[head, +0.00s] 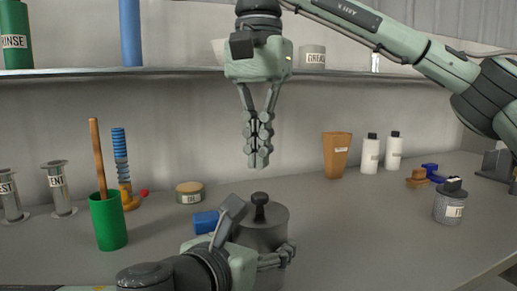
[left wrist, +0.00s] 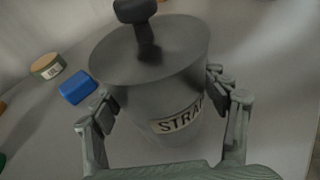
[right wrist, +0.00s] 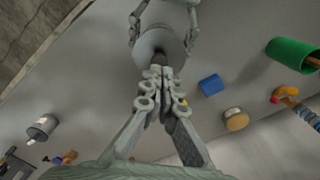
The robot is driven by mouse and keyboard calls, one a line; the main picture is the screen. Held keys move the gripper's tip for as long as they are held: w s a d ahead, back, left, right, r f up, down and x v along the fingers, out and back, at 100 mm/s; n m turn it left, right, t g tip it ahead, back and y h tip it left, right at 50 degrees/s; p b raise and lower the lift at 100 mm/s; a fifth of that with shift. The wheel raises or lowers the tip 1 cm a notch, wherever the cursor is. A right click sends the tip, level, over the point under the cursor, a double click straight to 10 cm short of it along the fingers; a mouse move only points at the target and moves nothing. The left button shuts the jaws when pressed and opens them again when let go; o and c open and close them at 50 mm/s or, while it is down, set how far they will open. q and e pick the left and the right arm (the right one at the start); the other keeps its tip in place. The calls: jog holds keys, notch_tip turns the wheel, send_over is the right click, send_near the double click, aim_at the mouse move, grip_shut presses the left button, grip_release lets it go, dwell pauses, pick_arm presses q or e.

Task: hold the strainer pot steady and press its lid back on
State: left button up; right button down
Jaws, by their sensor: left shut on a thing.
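The grey strainer pot (head: 268,238) stands on the bench at the front centre; its label, partly readable as "STRA", shows in the left wrist view (left wrist: 180,118). Its grey lid (head: 272,214) with a dark knob (head: 260,205) lies on top; I cannot tell whether it is fully seated. My left gripper (left wrist: 160,92) is shut around the pot's body, one finger on each side below the lid. My right gripper (head: 258,163) points down above the knob, apart from it, with its fingers together and empty. In the right wrist view its fingertips (right wrist: 160,72) overlap the lid.
A blue block (head: 205,222) lies just left of the pot, with a round tin (head: 189,192) behind it. A green cup (head: 108,222) with a wooden stick stands further left. A grey jar (head: 449,203) stands at the right. The bench between pot and jar is clear.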

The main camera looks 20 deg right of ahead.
aim_at(258, 195)
jog(key=shift+f, duration=0.3)
dwell(0.4)
jog(key=shift+f, duration=1.95)
jog(key=shift+r, duration=0.15)
jog(key=shift+r, duration=3.4)
pick_arm(q)
jog(key=o, duration=1.3)
